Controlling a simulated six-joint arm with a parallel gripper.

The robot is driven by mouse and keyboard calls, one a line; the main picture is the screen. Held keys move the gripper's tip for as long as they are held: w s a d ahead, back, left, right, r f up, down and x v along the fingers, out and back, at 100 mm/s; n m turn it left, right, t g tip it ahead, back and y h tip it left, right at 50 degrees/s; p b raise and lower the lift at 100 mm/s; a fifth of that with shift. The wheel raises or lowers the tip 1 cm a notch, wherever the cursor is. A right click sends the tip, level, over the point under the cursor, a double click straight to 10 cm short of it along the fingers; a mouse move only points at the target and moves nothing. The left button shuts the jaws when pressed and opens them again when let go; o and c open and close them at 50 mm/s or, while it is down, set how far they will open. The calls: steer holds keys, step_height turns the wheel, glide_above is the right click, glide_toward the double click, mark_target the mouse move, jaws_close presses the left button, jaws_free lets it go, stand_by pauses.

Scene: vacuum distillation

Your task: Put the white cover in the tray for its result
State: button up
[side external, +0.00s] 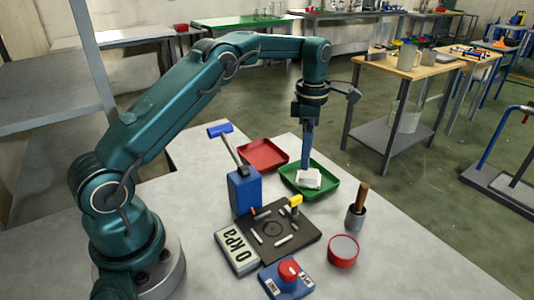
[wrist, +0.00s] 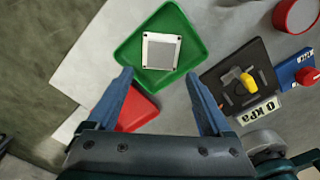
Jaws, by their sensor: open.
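The white cover (side external: 309,178) lies in the green tray (side external: 331,193). In the wrist view the cover (wrist: 161,51) is a white square frame with a grey middle and small dark corner marks, lying inside the walls of the green tray (wrist: 128,55). My gripper (side external: 306,166) is above the cover in the side view, with its fingers pointing down. In the wrist view my gripper (wrist: 158,78) has its fingers wide apart with nothing between them. The red tray (side external: 263,155) is empty in the side view; it is partly hidden by my gripper in the wrist view (wrist: 138,110).
A black plate (side external: 292,252) with a yellow part (side external: 295,200) stands by the "0 kPa" display (side external: 236,250). The table's right front is clear.

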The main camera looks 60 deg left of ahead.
step_height(320, 180, up, 2)
steer(key=shift+r, duration=0.1)
steer(key=shift+s+d+r, duration=0.1)
steer(key=shift+r, duration=0.25)
steer(key=s+d+r+m+t, duration=0.3)
steer(key=s+d+r+m, duration=0.2)
steer(key=s+r+m, duration=0.65)
steer(key=s+d+f+m+t, duration=0.1)
steer(key=s+f+m, duration=0.1)
steer(key=s+m, duration=0.4)
steer(key=s+d+f+m+t, duration=0.1)
steer(key=s+f+m, duration=0.2)
steer(key=m, duration=0.6)
steer(key=s, duration=0.2)
steer(key=shift+s+d+f+t, duration=0.2)
steer(key=shift+s+d+t, duration=0.1)
steer(key=shift+s+d, duration=0.05)
